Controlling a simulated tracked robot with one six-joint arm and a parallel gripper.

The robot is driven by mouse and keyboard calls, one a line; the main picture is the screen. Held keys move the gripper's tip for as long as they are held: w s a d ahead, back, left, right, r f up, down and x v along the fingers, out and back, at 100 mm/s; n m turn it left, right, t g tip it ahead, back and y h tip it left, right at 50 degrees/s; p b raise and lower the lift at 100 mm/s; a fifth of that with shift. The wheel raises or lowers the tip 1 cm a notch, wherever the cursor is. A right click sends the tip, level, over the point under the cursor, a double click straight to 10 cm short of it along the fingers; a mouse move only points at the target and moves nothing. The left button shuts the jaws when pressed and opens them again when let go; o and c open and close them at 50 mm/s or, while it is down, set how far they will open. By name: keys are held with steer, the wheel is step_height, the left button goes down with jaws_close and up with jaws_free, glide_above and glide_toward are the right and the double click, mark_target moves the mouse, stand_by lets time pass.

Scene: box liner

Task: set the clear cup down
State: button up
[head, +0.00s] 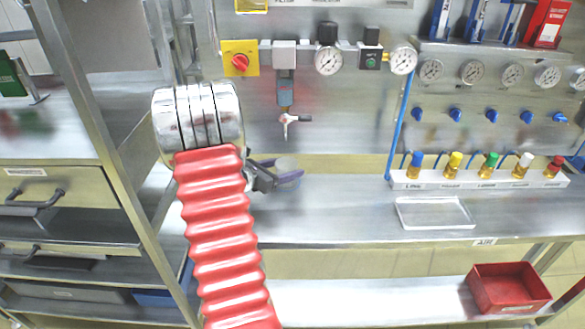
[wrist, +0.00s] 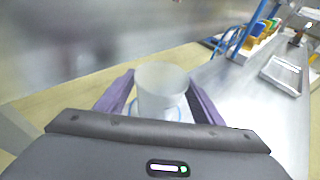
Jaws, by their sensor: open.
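The clear cup (wrist: 162,88) is frosted and looks upright in the wrist view, between the two purple fingers of my gripper (wrist: 157,102). There is a visible gap on its right side, and its lower part is hidden behind the gripper body. In the head view the cup (head: 286,165) is a small pale shape at my gripper (head: 284,179), partly hidden by the fingers. The gripper is open around the cup, over the left part of the steel bench (head: 335,200). I cannot tell for sure whether the cup's base touches the bench.
A clear shallow tray (head: 435,213) lies on the bench to the right. Behind it stands a white rack (head: 480,180) with several coloured-top fittings. A blue hose (head: 399,125) runs down beside it. A red bin (head: 507,288) sits on the lower shelf. The bench between gripper and tray is clear.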

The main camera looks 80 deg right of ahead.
steer(key=v, duration=0.8)
stand_by(0.6)
steer(key=shift+a+r, duration=0.1)
steer(key=w+a+r+m+t+y, duration=0.1)
steer(key=w+a+r+m+t, duration=0.15)
steer(key=a, duration=0.55)
steer(key=w+a+r+m+t+y, duration=0.1)
steer(key=w+a+r+m+y, duration=0.2)
steer(key=a, duration=0.5)
steer(key=w+a+r+m+t, duration=0.15)
steer(key=w+a, duration=0.25)
steer(key=a, duration=0.4)
steer(key=a+r+m+t+y, duration=0.1)
steer(key=a+t+y, duration=0.1)
steer(key=a, duration=0.8)
steer(key=w+a+r+m+t+y, duration=0.1)
steer(key=a+r+m+t+y, duration=0.1)
steer(key=a, duration=0.9)
steer(key=w+a+r+m+t+y, duration=0.1)
steer(key=a+t+y, duration=0.3)
steer(key=a, duration=0.7)
steer(key=shift+r+m, duration=0.3)
steer(key=shift+r, duration=0.05)
